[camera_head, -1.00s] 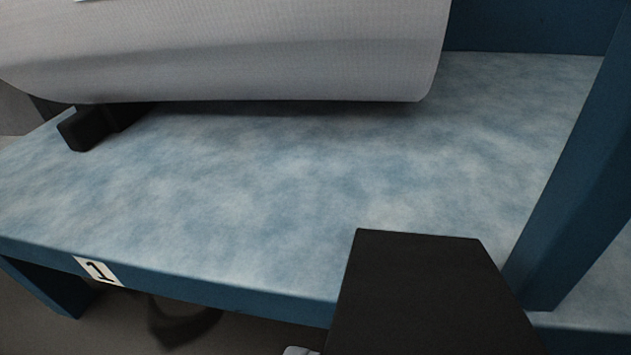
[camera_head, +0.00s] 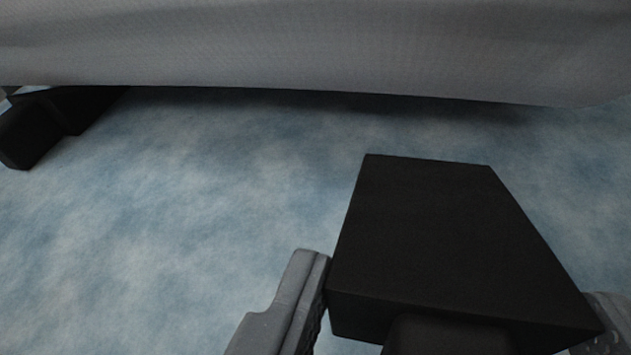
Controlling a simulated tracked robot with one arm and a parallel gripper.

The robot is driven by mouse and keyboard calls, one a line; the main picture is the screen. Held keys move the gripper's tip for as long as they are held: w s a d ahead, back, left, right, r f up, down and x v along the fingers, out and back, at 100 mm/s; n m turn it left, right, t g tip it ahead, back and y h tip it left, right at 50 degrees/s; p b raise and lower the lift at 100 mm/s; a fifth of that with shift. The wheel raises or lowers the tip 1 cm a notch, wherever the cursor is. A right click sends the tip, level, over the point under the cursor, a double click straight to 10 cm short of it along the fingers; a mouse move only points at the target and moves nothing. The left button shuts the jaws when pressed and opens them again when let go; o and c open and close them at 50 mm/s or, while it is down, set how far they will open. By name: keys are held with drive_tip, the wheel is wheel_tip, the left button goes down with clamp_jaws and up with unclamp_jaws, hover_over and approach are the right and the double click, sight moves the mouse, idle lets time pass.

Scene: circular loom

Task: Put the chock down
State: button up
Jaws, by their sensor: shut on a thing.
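The black chock (camera_head: 445,245) is a dark block in the lower right of the head view. My gripper (camera_head: 462,305) is shut on it, with one grey finger at its left side and the other at its right, partly cut off by the frame.
Another black chock (camera_head: 50,120) sits at the far left, by the lower edge of the roll. The roll spans the whole top of the view. The shelf between that chock and mine is clear.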

sight(370, 246)
drive_tip(key=w, duration=0.2)
drive_tip(key=w+a, duration=0.1)
drive_tip(key=w, duration=0.1)
drive_tip(key=shift+a+f+b, duration=0.1)
drive_tip(key=shift+f+b, duration=0.1)
drive_tip(key=shift+b, duration=0.15)
drive_tip(key=shift+f+b, duration=0.75)
drive_tip(key=shift+f, duration=1)
drive_tip(key=o, duration=1.2)
drive_tip(key=p+v, duration=0.2)
drive_tip(key=v, duration=1)
drive_tip(key=shift+s, duration=0.1)
